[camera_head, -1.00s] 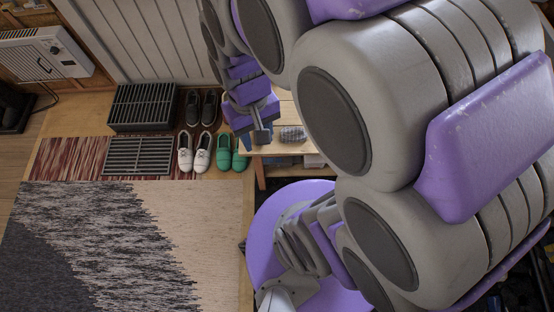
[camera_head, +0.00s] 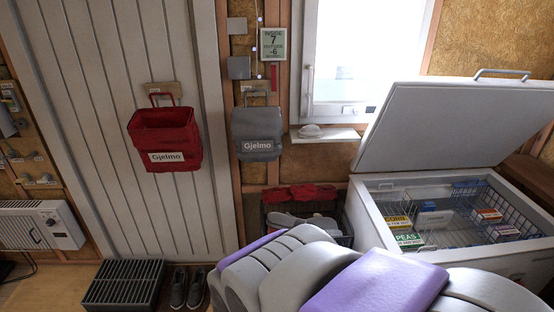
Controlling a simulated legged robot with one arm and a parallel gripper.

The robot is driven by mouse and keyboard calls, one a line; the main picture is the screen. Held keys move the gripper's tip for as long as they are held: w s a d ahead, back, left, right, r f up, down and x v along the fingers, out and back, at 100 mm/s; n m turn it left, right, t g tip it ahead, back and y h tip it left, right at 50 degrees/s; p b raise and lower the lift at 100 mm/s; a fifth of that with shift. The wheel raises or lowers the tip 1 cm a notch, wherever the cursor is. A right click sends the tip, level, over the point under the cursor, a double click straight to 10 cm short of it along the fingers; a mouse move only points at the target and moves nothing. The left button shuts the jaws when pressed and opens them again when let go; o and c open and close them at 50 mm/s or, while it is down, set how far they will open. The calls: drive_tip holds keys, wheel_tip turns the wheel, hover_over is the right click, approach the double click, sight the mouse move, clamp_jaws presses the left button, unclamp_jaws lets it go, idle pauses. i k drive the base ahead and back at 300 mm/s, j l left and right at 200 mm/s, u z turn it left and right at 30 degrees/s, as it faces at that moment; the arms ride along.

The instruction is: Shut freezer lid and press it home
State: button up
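The white chest freezer (camera_head: 368,222) stands at the right. Its lid (camera_head: 445,125) is raised and leans back, with a grey bar handle (camera_head: 502,73) along its top edge. Inside are wire baskets with several food packs, among them a green PEAS pack (camera_head: 409,241) and a yellow-labelled pack (camera_head: 398,222). My arm's purple and grey links fill the bottom middle and right and hide part of the freezer's front. My gripper is not in view.
A red bag (camera_head: 165,135) and a grey bag (camera_head: 257,135) hang on the wall to the left. A window (camera_head: 365,50) is behind the lid. A crate (camera_head: 343,222) stands beside the freezer.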

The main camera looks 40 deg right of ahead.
sight(418, 122)
drive_tip(key=z, duration=2.6)
